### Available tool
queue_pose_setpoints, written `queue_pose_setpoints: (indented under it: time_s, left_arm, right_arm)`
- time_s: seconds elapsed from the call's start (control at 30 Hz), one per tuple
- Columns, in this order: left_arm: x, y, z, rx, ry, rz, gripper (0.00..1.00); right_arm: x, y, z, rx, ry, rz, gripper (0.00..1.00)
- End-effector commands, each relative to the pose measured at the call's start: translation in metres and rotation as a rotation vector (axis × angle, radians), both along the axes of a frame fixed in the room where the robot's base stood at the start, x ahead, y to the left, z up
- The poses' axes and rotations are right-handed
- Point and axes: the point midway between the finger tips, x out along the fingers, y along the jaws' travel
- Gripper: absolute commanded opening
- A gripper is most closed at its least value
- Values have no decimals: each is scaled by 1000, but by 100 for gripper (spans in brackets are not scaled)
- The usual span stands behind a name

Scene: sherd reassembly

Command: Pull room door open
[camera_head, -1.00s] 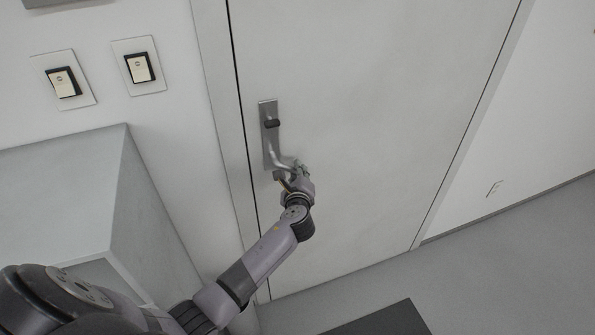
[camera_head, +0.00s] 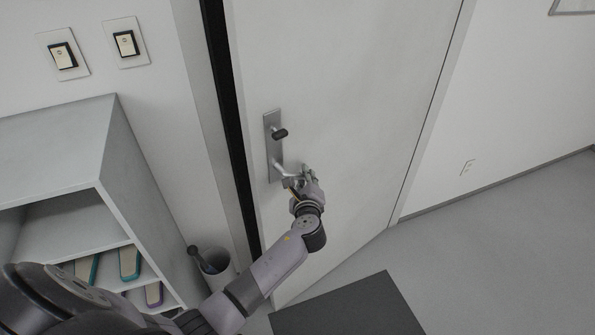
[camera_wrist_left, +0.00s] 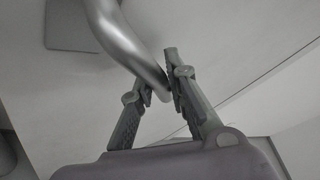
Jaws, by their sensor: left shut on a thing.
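The room door (camera_head: 340,110) is light grey and stands partly open, with a dark gap along its left edge by the frame. A metal plate (camera_head: 270,130) on it carries a dark knob (camera_head: 280,134) and, below, a lever handle (camera_head: 278,169). My left gripper (camera_head: 300,178) is at the free end of the lever. In the left wrist view the curved handle (camera_wrist_left: 128,42) runs down between the fingers of the left gripper (camera_wrist_left: 160,88), which are shut on it. My right gripper is not in view.
A grey shelf unit (camera_head: 105,150) with several folders stands at the left. A bin (camera_head: 214,268) stands between it and the door. A dark mat (camera_head: 350,308) lies on the floor in front. Two switches (camera_head: 62,56) are on the wall. Floor at the right is clear.

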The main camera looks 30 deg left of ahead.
Motion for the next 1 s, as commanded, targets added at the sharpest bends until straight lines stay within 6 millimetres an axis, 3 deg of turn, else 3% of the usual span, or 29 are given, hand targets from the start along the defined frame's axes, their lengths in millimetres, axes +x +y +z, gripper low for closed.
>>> queue_pose_setpoints:
  time_s: [0.03,0.2,0.4,0.83,0.87,1.0]
  left_arm:
    - [-7,-17,-8,-15,12,-5,0]
    - [-23,-64,-11,-18,14,-4,0]
    - [-35,-105,-10,-16,14,-2,0]
    - [-38,-112,-7,-11,12,5,0]
    - [-38,-112,-7,-10,12,5,18]
    - [-37,-112,-6,-9,10,4,27]
  right_arm:
    - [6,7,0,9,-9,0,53]
    - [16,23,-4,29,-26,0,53]
    - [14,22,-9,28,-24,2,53]
    - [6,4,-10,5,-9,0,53]
    - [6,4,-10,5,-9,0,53]
    - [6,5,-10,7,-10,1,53]
